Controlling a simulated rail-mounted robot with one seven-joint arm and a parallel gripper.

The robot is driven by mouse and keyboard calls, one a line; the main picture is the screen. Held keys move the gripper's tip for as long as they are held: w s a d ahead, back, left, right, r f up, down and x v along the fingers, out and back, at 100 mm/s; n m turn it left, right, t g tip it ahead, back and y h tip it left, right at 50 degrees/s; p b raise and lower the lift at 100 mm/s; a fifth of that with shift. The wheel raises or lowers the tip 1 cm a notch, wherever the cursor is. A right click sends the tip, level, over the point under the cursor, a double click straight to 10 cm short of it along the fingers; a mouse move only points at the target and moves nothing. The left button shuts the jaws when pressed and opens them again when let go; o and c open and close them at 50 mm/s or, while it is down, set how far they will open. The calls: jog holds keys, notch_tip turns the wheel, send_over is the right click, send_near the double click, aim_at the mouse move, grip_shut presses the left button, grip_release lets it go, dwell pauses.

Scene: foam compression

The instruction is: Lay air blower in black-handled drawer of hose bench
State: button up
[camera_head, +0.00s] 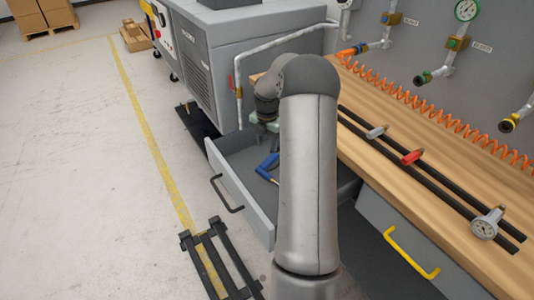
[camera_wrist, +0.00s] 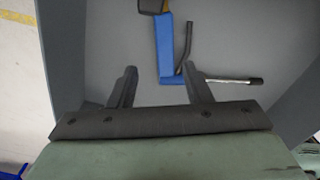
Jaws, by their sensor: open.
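The air blower (camera_wrist: 166,47) is blue with a dark and yellow end, a black lever and a metal nozzle with a black tip. It lies inside the open black-handled drawer (camera_wrist: 240,40), seemingly on its floor. In the head view the blower (camera_head: 265,167) is partly hidden by my arm. The drawer's front with its black handle (camera_head: 228,195) is pulled well out from the hose bench (camera_head: 455,195). My gripper (camera_wrist: 160,70) is open and empty over the drawer, its fingers apart and pointing at the blower. The wrist view shows no clear contact.
A yellow-handled drawer (camera_head: 411,252) is beside it and looks shut. An orange coiled hose (camera_head: 430,112), black rails and a gauge (camera_head: 487,223) lie on the benchtop. A grey machine (camera_head: 215,60) stands behind the drawer. A black frame (camera_head: 218,260) lies on the floor.

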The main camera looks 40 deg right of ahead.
notch_tip(320, 180, up, 5)
jog(key=shift+r, duration=0.15)
dwell(1.3)
